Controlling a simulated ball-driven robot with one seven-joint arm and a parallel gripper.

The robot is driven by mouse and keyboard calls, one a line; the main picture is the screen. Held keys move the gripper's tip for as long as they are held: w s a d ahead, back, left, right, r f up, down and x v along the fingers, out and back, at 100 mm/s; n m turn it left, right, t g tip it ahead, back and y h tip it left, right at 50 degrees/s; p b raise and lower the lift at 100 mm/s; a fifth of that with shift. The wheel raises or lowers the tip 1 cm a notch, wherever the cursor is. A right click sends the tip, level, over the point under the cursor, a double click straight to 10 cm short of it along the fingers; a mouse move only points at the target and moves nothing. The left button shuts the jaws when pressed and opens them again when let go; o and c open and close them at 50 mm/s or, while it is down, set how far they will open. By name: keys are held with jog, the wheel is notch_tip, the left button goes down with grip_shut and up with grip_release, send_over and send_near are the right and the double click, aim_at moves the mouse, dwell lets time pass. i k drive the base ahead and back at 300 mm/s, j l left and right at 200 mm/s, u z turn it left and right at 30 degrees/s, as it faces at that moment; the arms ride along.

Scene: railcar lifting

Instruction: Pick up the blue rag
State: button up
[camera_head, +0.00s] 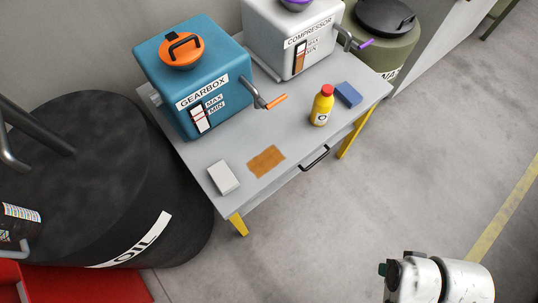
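The blue rag (348,94) looks like a small folded blue block. It lies flat near the right end of the grey table (318,160), just right of a yellow bottle with a red cap (322,105). Part of my arm shows at the bottom right, over the floor and well away from the table. My gripper's fingers do not show.
A blue gearbox (235,65) and a grey compressor (270,35) stand along the back of the table, with cranks sticking out. A white block (223,177) and a brown patch (266,161) lie at the front left. A black oil drum (100,170) stands left. The floor right is clear.

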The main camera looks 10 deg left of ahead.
aim_at(345, 92)
jog(key=i+u, duration=0.35)
jog(key=i, duration=1.15)
